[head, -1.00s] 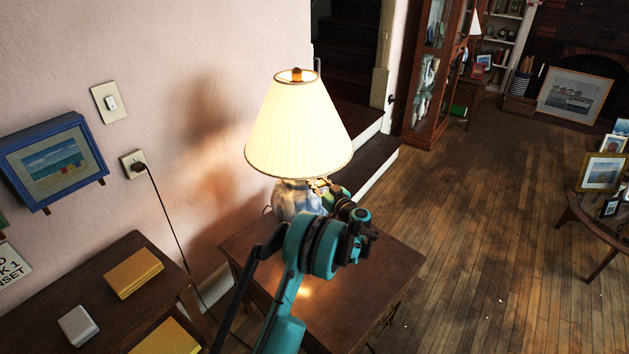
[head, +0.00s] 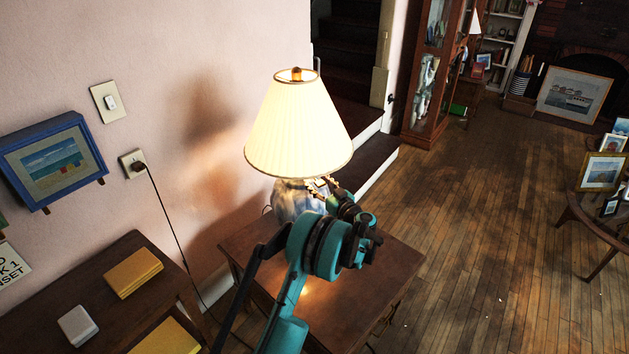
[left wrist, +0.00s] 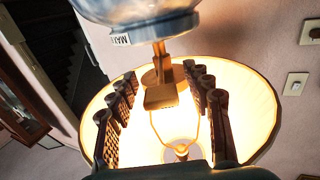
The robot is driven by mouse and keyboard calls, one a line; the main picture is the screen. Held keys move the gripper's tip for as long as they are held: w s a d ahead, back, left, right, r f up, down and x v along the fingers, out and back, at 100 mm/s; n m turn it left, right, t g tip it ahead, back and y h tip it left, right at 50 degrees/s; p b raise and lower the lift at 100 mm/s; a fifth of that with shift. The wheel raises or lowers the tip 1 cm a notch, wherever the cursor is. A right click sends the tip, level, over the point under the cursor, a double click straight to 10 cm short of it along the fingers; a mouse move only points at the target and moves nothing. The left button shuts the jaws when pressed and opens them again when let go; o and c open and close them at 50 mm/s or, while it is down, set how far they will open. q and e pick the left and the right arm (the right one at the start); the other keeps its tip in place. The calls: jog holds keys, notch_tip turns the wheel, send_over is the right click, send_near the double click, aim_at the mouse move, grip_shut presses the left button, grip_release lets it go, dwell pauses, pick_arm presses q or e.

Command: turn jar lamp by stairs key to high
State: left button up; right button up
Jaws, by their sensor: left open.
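The jar lamp (head: 297,130) stands lit on a small wooden table, with a cream pleated shade and a blue-white jar base (head: 293,199). My left gripper (head: 322,187) is just under the shade's rim, beside the jar's upper part. In the left wrist view the lamp appears upside down. There the brass key (left wrist: 161,97) sits between the two open, dark, ridged fingers of my left gripper (left wrist: 160,90); I see no clear contact. A small label (left wrist: 120,40) with dark letters is on the jar's neck. The head view does not show the key clearly.
The small table (head: 375,285) has bare room on its right. A dark cabinet (head: 130,262) with yellow books stands at the left. A cord runs from the wall outlet (head: 132,163). Stairs (head: 350,60) rise behind the lamp. Open wooden floor lies to the right.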

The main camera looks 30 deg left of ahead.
pick_arm(q)
jog(key=v, duration=0.9)
jog(key=shift+s+d, duration=0.2)
jog(key=shift+d, duration=0.1)
jog(key=shift+r, duration=0.15)
